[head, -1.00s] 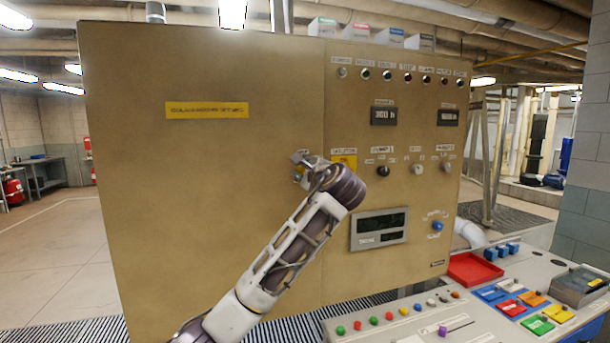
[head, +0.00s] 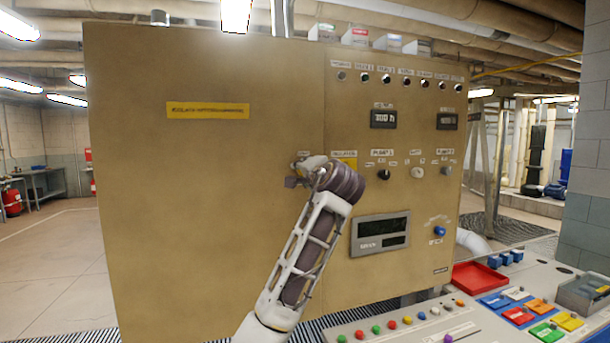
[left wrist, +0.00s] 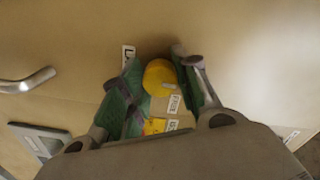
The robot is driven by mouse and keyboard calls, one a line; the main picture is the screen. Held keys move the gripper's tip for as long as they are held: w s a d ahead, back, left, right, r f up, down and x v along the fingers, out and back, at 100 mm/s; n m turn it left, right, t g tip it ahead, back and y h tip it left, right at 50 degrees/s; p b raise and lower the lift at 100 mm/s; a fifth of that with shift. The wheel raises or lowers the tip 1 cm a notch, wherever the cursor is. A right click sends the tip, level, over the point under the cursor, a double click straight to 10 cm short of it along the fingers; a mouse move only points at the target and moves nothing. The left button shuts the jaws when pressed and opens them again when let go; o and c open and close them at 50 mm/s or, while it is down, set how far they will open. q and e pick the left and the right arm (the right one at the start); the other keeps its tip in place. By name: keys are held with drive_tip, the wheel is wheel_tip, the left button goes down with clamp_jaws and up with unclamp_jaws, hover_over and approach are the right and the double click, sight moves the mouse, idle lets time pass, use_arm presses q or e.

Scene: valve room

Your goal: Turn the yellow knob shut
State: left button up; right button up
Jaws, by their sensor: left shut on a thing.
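The yellow knob (left wrist: 159,75) is on the tan cabinet's front, seen in the left wrist view. A small pale mark shows on its face. My left gripper (left wrist: 162,82) has its two green-padded fingers on either side of the knob and is shut on it. In the head view my left gripper (head: 303,172) is against the cabinet front (head: 220,210), left of the isolator label. The knob is hidden there behind the gripper and wrist. My right gripper is not in view.
A black knob (head: 384,174) and a grey knob (head: 417,172) sit right of my wrist. A display panel (head: 380,236) is below them. A console (head: 420,322) with coloured buttons and a red tray (head: 475,275) stands at lower right. A metal handle (left wrist: 28,80) juts from the cabinet.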

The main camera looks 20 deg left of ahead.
use_arm(q)
drive_tip(key=shift+f+n, duration=0.1)
drive_tip(key=shift+n, duration=0.2)
drive_tip(key=o, duration=1)
drive_tip(key=shift+a, duration=0.1)
drive_tip(key=shift+v, duration=6)
